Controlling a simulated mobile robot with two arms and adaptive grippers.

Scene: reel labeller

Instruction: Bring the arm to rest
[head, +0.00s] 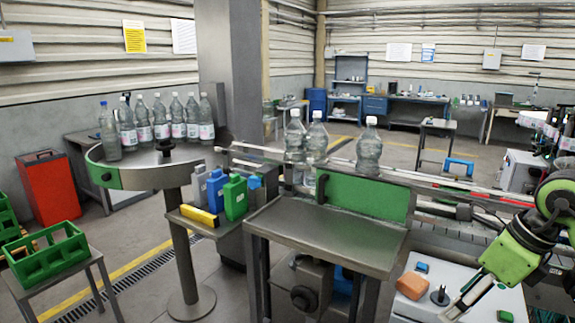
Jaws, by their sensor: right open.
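My right arm comes in from the right edge, with green and black links. My right gripper (462,303) is at the lower right, pointing down and left, open, with nothing seen between its fingers. It is over or beside a white cabinet top, close to a black knob (439,295) and an orange-brown block (412,286). I cannot tell whether it touches the cabinet. My left gripper is not in view.
A conveyor with clear bottles (368,146) and a green guard panel (362,199) runs behind a bare steel table (325,236). A round turntable (150,176) holds several labelled bottles. A green crate (48,256) stands at left. A small green block (506,316) lies near my gripper.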

